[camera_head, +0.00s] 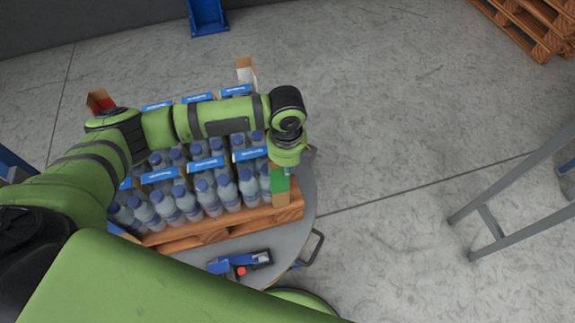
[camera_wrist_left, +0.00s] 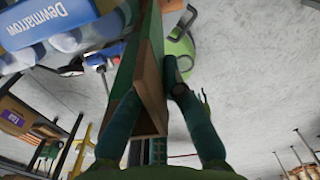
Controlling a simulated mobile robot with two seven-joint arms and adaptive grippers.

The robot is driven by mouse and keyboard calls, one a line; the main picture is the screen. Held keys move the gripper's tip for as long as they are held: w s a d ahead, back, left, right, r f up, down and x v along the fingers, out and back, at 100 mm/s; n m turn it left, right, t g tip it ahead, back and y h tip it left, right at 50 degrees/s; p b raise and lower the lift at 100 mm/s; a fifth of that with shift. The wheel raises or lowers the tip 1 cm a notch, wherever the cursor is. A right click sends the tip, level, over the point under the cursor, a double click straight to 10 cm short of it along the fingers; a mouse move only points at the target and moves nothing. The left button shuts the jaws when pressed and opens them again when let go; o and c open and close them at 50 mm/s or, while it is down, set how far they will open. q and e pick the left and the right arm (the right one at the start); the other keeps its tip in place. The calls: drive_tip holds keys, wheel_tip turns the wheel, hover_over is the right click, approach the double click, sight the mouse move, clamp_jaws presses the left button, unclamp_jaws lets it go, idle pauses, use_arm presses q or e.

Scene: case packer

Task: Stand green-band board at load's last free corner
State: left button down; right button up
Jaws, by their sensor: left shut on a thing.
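The green-band board (camera_head: 280,186) is upright at the near right corner of the load of bottles (camera_head: 205,197). In the head view its lower end shows against the corner of the wooden pallet (camera_head: 290,212); I cannot tell whether it touches. My left gripper (camera_head: 287,170) is above the load's right edge, shut on the board. In the left wrist view the board (camera_wrist_left: 150,72) lies between the two fingers (camera_wrist_left: 158,92), with bottles close to its left. A red-marked board (camera_head: 101,102) and a white-marked board (camera_head: 246,72) stand at the far corners. My right gripper is out of view.
The pallet sits on a round grey table (camera_head: 305,232). A blue and black hand tool (camera_head: 240,263) lies on its near part. A grey metal frame (camera_head: 510,205) stands at the right, and wooden pallets (camera_head: 530,22) far right. The floor between is clear.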

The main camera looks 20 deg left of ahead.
use_arm(q)
drive_tip(key=c, duration=1.4)
unclamp_jaws()
drive_tip(key=r+b, duration=0.1)
drive_tip(key=r, duration=1.1)
drive_tip(key=shift+s+r+b, duration=0.1)
drive_tip(key=shift+s+b, duration=0.1)
drive_tip(key=shift+b, duration=0.15)
